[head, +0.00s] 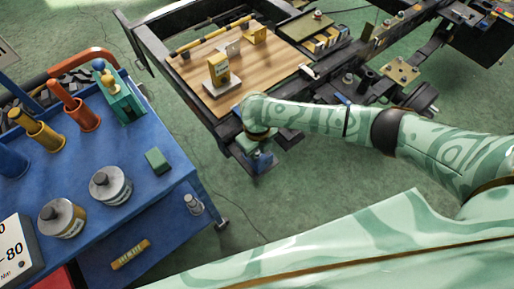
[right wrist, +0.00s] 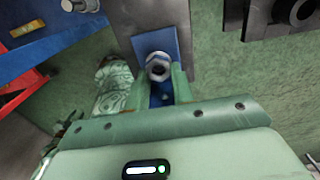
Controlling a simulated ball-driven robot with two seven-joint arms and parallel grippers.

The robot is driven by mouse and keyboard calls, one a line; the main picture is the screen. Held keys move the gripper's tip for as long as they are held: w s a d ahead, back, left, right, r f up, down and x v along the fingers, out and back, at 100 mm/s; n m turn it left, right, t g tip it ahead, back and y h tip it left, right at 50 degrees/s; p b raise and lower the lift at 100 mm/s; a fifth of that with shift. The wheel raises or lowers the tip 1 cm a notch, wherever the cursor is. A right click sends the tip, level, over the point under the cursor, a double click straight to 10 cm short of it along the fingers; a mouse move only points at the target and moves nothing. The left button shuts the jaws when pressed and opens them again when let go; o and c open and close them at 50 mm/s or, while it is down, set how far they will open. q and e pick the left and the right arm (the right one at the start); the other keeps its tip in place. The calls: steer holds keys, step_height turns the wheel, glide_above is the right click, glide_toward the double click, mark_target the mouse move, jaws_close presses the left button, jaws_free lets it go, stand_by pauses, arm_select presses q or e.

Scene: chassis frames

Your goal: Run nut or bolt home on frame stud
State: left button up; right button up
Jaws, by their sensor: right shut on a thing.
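My right gripper (head: 258,160) is at the near corner of the dark chassis frame (head: 222,130), beneath the end of my patterned arm. In the right wrist view its green fingers (right wrist: 158,82) are shut on a pale metal nut or bolt (right wrist: 158,66). That piece shows a round dark centre and lies against or just in front of a blue plate (right wrist: 158,42). The frame stud cannot be made out, so I cannot tell how far the piece is threaded. My left gripper is not seen.
A blue cart (head: 150,190) stands at the left with two lidded tins (head: 110,186), a green block (head: 157,160) and orange and yellow cylinders. A wooden board (head: 215,100) with small boxes lies on the frame. Green floor is free between cart and frame.

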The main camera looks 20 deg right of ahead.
steer(key=shift+f, duration=0.8)
stand_by(1.3)
steer(key=shift+o, duration=0.7)
steer(key=shift+c, duration=1.3)
steer(key=shift+r+m+p, duration=0.25)
steer(key=shift+m+p, duration=0.2)
steer(key=shift+m, duration=0.25)
steer(key=m+p, duration=0.2)
steer(key=m, duration=0.1)
steer(key=shift+a, duration=0.15)
steer(key=shift+f+m, duration=0.2)
steer(key=shift+m, duration=0.6)
